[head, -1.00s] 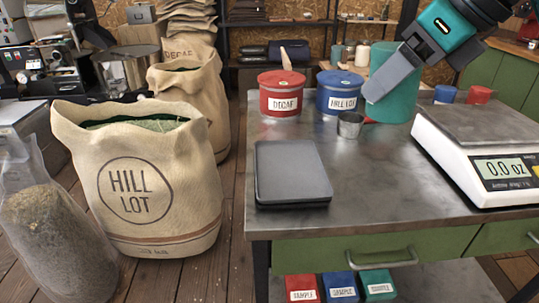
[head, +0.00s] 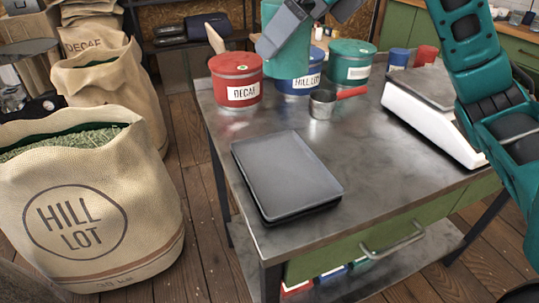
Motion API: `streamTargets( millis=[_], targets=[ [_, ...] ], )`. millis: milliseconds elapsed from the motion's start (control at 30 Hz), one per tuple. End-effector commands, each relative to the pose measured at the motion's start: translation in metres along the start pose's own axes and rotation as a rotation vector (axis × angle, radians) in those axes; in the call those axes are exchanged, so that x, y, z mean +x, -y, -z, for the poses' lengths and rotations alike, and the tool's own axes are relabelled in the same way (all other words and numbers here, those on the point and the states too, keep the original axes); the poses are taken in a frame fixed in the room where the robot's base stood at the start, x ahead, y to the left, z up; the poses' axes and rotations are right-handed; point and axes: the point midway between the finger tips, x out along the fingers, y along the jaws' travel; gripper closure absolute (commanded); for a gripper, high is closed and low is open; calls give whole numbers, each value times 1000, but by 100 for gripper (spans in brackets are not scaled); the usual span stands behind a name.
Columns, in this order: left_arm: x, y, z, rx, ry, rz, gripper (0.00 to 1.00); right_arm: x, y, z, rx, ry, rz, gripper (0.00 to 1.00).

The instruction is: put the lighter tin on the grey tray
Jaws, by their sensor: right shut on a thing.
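My right gripper (head: 277,38) is shut on a plain teal tin (head: 290,57) and holds it up at the top of the head view. The held tin overlaps the blue tin in the picture, and its upper part is partly hidden by the gripper. Another teal tin (head: 350,62), with a white label, stands at the back of the table. The grey tray (head: 287,172) lies flat and empty near the table's front left, below the held tin in the picture. My left gripper is out of view.
A red DECAF tin (head: 234,82) and blue HILL LOT tin (head: 298,85) stand behind the tray. A metal scoop with a red handle (head: 322,104) lies between them and the tray. A white scale (head: 430,119) is at right. Bare table surrounds the tray.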

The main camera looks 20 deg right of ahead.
Motion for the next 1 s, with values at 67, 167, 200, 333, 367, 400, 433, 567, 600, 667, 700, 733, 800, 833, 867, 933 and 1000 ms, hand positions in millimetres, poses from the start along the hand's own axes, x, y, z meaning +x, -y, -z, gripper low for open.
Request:
streamTargets(
  millis=[67, 167, 200, 333, 367, 400, 433, 567, 600, 667, 700, 733, 800, 833, 867, 933, 1000],
  targets=[
    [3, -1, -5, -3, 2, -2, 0, 13, 0, 11, 1, -4, -2, 62],
    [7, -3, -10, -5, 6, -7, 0, 34, 0, 28, 2, -7, -2, 62],
    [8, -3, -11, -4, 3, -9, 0, 43, 0, 34, 3, -6, -3, 62],
    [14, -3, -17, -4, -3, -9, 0, 71, 0, 56, 1, -6, -3, 62],
    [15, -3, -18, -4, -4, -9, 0, 77, 0, 61, 2, -6, -3, 62],
    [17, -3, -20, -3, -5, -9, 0, 86, 0, 68, 3, -5, -4, 62],
    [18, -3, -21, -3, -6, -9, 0, 91, 0, 72, 3, -5, -3, 62],
    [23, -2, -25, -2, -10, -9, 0, 112, 0, 89, 2, -4, -2, 62],
    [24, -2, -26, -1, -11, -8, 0, 116, 0, 92, 2, -3, -2, 62],
    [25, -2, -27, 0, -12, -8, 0, 121, 0, 95, 2, -1, -1, 62],
    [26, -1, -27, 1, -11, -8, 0, 123, 0, 96, 1, 0, 0, 62],
    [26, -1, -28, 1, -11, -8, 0, 124, 0, 97, 0, 0, 0, 62],
    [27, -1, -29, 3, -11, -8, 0, 129, 0, 101, 0, -1, -1, 62],
    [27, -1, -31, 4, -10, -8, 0, 132, 0, 104, 0, -2, -2, 62],
    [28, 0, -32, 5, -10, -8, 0, 136, 0, 107, 1, -2, -2, 62],
    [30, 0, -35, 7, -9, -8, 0, 145, 0, 114, 2, -3, -2, 62],
    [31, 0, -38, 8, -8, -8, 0, 151, 0, 119, 2, -2, -2, 62]
  ],
)
